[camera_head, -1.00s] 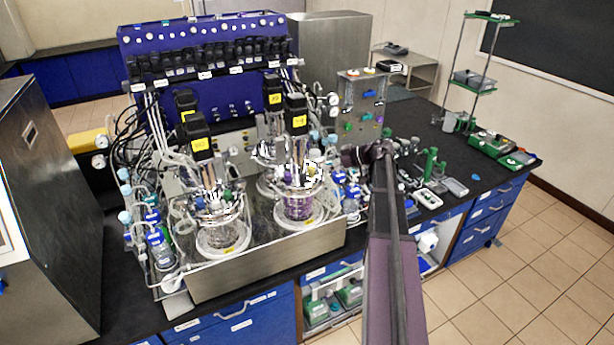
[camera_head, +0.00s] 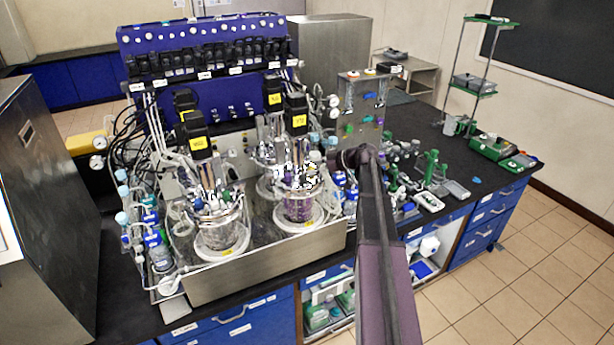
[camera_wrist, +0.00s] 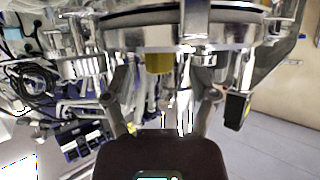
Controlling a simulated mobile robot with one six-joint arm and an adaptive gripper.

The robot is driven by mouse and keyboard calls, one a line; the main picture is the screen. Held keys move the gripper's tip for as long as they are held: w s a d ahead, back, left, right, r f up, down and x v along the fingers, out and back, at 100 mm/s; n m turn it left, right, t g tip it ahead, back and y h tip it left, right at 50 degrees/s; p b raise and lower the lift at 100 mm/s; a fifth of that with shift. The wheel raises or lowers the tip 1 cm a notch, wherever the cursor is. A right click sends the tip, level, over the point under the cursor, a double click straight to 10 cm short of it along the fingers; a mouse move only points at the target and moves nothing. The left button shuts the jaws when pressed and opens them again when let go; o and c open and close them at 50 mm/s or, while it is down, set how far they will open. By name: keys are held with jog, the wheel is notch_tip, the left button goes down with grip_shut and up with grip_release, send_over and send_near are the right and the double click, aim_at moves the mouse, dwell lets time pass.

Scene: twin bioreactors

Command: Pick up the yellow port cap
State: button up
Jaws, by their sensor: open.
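The yellow port cap (camera_wrist: 158,62) shows in the wrist view as a short yellow cylinder against the underside of a shiny steel rim in the picture. My gripper (camera_wrist: 163,78) is open, with one finger on each side of the cap in the picture. I cannot tell whether the fingers are level with the cap in depth, and I see no contact. In the head view my arm reaches to the right-hand front bioreactor vessel (camera_head: 298,208), where the gripper and cap are hard to make out among shiny fittings.
The steel vessel rim (camera_wrist: 230,30) and its fittings crowd the gripper. The left front vessel (camera_head: 222,235) stands beside the right one, with tubes around both. Small labware lies right of my arm.

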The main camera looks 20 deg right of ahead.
jog(key=shift+x, duration=0.8)
jog(key=c, duration=1)
